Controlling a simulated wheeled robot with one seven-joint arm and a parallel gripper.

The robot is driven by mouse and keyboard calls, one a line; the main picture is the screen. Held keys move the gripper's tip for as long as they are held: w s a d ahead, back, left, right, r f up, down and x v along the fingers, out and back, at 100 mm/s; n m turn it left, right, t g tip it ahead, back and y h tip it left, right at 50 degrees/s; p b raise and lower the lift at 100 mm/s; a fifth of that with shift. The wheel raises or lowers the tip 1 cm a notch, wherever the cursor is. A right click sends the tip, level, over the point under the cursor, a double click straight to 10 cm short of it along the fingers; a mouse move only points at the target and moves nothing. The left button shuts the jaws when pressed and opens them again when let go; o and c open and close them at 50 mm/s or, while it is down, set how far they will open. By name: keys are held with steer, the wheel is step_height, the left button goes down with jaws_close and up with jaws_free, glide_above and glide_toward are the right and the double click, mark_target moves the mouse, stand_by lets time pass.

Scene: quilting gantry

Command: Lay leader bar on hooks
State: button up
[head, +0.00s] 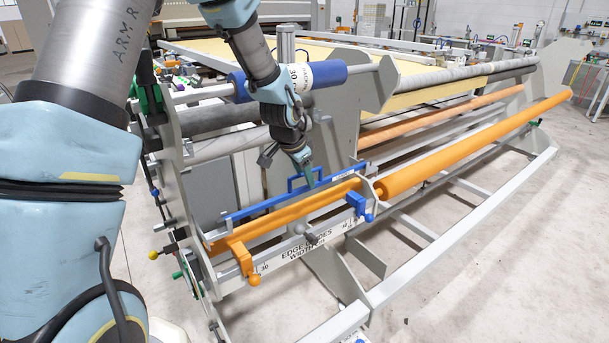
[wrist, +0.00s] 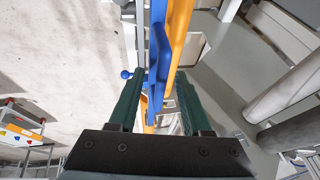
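A blue bar with a raised rectangular handle (head: 291,186), apparently the leader bar, lies along the front of the gantry, just behind a short orange roller (head: 285,215). In the wrist view the blue bar (wrist: 160,58) runs between my fingers, beside the orange roller (wrist: 179,30). My gripper (head: 309,183) points down at the handle's right part; its green fingers (wrist: 160,72) are apart, one on each side of the blue bar, with gaps showing. I cannot clearly make out the hooks; the bar's underside is hidden.
An orange edge guide (head: 243,258) and a blue edge guide (head: 359,204) sit on the marked rail (head: 300,247) in front. A long orange roller (head: 470,148) extends to the right. A grey upright plate (head: 338,130) stands close behind my gripper. Bare floor lies in front.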

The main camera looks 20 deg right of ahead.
steer(key=b+v, duration=0.1)
steer(key=v, duration=0.9)
steer(key=shift+a+r+b, duration=0.15)
steer(key=shift+r+b, duration=0.2)
steer(key=shift+b, duration=0.05)
steer(key=shift+s, duration=0.15)
